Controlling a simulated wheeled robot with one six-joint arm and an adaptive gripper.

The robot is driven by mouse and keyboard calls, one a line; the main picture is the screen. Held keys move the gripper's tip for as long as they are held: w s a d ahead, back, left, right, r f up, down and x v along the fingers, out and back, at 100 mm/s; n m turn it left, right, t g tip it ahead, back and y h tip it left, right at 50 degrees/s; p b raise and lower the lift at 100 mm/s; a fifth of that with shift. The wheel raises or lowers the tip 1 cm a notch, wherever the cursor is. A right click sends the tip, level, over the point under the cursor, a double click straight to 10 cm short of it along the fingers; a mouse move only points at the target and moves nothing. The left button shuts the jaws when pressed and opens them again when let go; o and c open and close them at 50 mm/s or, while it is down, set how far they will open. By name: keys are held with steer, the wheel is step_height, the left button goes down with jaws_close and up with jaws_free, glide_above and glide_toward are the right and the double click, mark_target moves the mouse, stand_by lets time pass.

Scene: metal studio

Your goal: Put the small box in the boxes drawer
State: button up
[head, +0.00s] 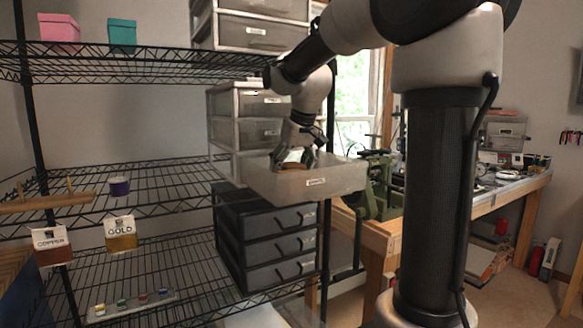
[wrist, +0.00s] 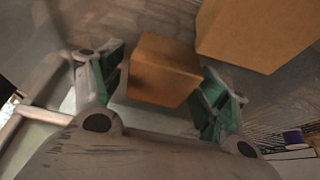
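The small box (wrist: 165,72) is plain brown cardboard. In the wrist view it sits between the two green-sided fingers of my gripper (wrist: 164,82), close against both, and my gripper looks shut on it. In the head view my gripper (head: 296,158) points down into the open, pulled-out drawer (head: 312,184), with the brown box (head: 292,155) showing between its fingers near rim level. The drawer is translucent white with a small label on its front, too small to read. Whether the box touches the drawer floor is hidden. A larger brown box (wrist: 262,30) is beyond the fingers in the wrist view.
Closed white drawers (head: 262,103) stand above the open one and black drawers (head: 280,247) below it. Wire shelves at left hold a pink box (head: 58,28), a teal box (head: 122,33), and copper (head: 50,245) and gold (head: 120,235) bins. A green vise (head: 375,190) stands close at right.

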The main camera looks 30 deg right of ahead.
steer(key=v, duration=1.2)
steer(key=shift+r, duration=0.25)
